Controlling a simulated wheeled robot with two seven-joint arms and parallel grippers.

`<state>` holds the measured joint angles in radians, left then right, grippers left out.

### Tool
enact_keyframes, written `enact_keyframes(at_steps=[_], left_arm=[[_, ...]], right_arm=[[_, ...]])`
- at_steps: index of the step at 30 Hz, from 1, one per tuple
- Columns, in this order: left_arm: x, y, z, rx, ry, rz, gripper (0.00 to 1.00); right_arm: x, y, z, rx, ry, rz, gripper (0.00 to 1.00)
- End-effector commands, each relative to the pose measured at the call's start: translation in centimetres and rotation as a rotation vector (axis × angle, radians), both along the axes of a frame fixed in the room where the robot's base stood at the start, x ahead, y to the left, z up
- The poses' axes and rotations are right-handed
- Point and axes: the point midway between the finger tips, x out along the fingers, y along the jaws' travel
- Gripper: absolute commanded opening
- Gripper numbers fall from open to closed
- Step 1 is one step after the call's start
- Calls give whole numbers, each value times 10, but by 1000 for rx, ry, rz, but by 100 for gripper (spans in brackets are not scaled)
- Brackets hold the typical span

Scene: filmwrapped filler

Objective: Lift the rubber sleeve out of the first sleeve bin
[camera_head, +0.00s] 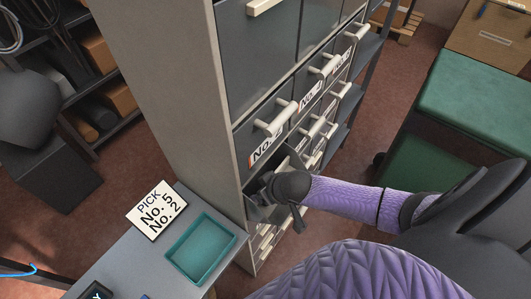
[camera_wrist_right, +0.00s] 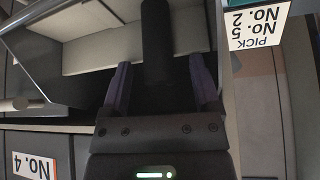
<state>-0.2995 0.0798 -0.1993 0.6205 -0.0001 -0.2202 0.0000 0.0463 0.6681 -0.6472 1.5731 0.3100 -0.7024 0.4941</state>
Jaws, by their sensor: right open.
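My right gripper (camera_wrist_right: 160,85) is open inside an open drawer bin (camera_wrist_right: 90,50) of the cabinet. A dark upright cylinder, seemingly the rubber sleeve (camera_wrist_right: 157,40), stands between its two purple-grey fingers; whether they touch it cannot be told. In the head view my right arm reaches in from the right, and the right gripper (camera_head: 266,193) is at the pulled-out bin (camera_head: 286,161) below the upper labelled row. The wrist hides most of the bin's inside. The bin's own label is not readable. My left gripper is out of view.
A card (camera_head: 157,211) reading "PICK No. 5 No. 2" stands on a grey table beside a teal tray (camera_head: 202,249). Closed drawers with pale handles surround the open bin; a No. 4 label (camera_wrist_right: 33,166) shows nearby. A green-topped bench (camera_head: 475,100) stands at right.

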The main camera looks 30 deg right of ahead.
Motion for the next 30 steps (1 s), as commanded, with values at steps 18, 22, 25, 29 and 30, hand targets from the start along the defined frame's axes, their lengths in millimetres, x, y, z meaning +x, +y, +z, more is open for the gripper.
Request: enact_keyframes(at_steps=[18, 22, 25, 29, 30], left_arm=[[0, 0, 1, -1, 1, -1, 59], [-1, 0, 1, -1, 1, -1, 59], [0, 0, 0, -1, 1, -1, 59], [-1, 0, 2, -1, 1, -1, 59], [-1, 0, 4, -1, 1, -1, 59]], right_arm=[[0, 0, 1, 1, 0, -1, 0], [0, 0, 1, 1, 0, -1, 0], [-1, 0, 4, 2, -2, 0, 0], [-4, -2, 17, 1, -2, 1, 0], [-4, -2, 24, 1, -2, -1, 0]])
